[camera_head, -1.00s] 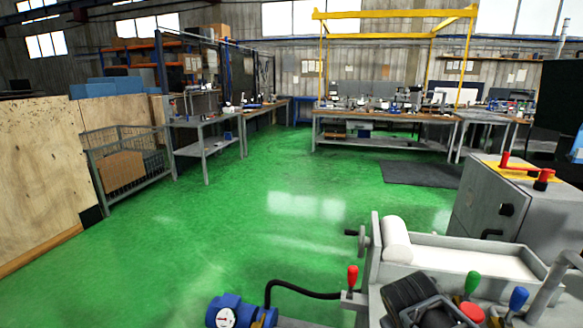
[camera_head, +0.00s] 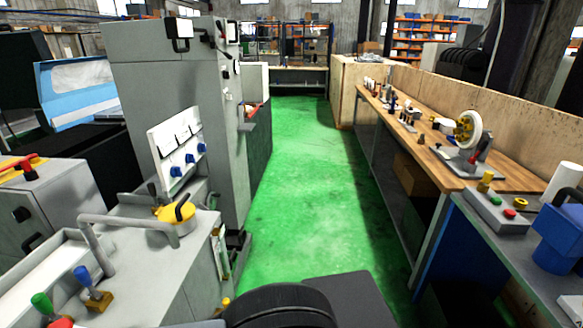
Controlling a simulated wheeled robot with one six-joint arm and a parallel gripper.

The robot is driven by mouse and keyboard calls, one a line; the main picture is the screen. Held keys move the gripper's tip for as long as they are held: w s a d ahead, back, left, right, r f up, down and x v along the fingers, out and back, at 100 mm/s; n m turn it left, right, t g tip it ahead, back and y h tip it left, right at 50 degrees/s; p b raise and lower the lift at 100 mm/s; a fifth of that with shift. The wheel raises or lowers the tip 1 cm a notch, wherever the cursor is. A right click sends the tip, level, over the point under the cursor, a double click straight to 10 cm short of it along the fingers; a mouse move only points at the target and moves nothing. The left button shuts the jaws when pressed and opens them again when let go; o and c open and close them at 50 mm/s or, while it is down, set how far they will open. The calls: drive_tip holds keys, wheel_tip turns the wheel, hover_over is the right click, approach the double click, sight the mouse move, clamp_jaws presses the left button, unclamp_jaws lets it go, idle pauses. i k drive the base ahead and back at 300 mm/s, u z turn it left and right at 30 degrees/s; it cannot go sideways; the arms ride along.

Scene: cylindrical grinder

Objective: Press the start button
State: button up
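A grey control box (camera_head: 478,207) sits on the bench at the right. It has a small green button (camera_head: 496,200), a yellow knob (camera_head: 486,182) and red buttons (camera_head: 510,213) on top. I cannot read any label, so I cannot tell which control is the start button. The grey machine at the left carries a white panel (camera_head: 163,143) with blue knobs, and green-topped (camera_head: 41,304) and blue-topped (camera_head: 82,274) levers at its front. A dark rounded part of mine shows at the bottom middle. My gripper's fingers are not in view.
A green floor aisle (camera_head: 300,190) runs clear between the machine and a long wooden bench (camera_head: 400,115) with tools and a wheel. A curved grey handle (camera_head: 140,222) and a yellow part (camera_head: 178,211) stick up from the machine. A blue device (camera_head: 560,232) stands at the right edge.

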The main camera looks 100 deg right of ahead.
sight(496, 200)
drive_tip(key=k, duration=0.4)
drive_tip(key=z, duration=4.85)
drive_tip(key=i, duration=0.25)
drive_tip(key=z, duration=0.15)
